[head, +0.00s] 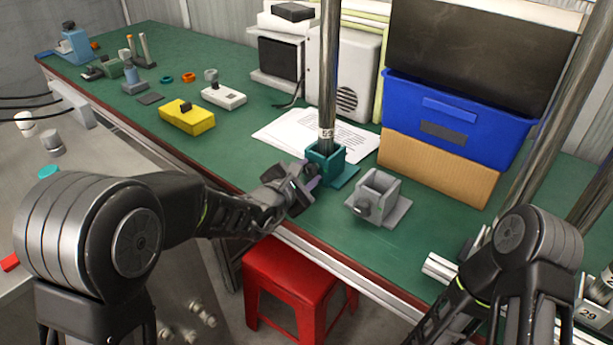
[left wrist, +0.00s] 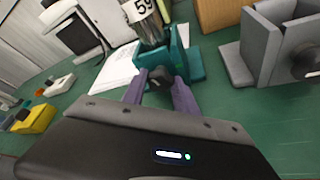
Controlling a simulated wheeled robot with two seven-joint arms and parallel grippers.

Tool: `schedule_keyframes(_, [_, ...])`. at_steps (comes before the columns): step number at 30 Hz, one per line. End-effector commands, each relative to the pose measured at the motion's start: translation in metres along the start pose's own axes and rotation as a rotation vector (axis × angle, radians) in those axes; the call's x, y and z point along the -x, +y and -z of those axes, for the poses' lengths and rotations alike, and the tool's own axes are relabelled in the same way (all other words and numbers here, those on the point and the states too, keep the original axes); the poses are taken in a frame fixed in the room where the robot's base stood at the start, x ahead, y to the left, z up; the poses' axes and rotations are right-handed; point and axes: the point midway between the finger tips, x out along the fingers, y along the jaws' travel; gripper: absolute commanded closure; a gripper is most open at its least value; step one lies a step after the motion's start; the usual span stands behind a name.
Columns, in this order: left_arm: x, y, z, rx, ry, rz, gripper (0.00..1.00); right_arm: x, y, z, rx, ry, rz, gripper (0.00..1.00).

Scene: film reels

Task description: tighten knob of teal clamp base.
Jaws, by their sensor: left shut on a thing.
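The teal clamp base (head: 345,177) stands on the green table, with a metal pole (head: 328,80) upright in its socket. The pole bears a label reading 59 in the left wrist view. The clamp's dark knob (left wrist: 160,77) faces my left gripper (left wrist: 160,88). My left gripper, with purple fingers, also shows in the head view (head: 312,181), at the clamp's front left side. Its fingers are shut on the knob, one on each side. The knob is hidden by the gripper in the head view. My right arm shows at the lower right of the head view, but its fingertips are not visible.
A grey clamp base (head: 378,195) stands close to the right of the teal one. White papers (head: 285,130) lie behind it. A blue bin (head: 450,115) on a cardboard box (head: 430,160) stands at the back. A red stool (head: 290,285) is below the table edge.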

Motion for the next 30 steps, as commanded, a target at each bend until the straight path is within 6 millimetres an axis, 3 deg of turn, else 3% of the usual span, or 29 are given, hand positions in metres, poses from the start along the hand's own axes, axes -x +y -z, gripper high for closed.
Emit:
schedule_keyframes(14, [0.0, 0.0002, 0.0, -0.021, 0.0, -0.01, 1.0, -0.0008, 0.0003, 0.0, 0.0, 0.0, 0.0, 0.64])
schedule_keyframes(15, [0.0, 0.0002, 0.0, -0.021, 0.0, -0.01, 0.64, -0.0008, 0.0003, 0.0, 0.0, 0.0, 0.0, 0.64])
schedule_keyframes(23, [-0.0001, 0.0, 0.0001, -0.021, 0.0, -0.009, 0.43, -0.0009, 0.0003, 0.0, 0.0, 0.0, 0.0, 0.64])
schedule_keyframes(30, [0.0002, -0.0001, 0.0001, -0.021, 0.0, -0.009, 0.43, -0.0008, 0.0003, 0.0, 0.0, 0.0, 0.0, 0.64])
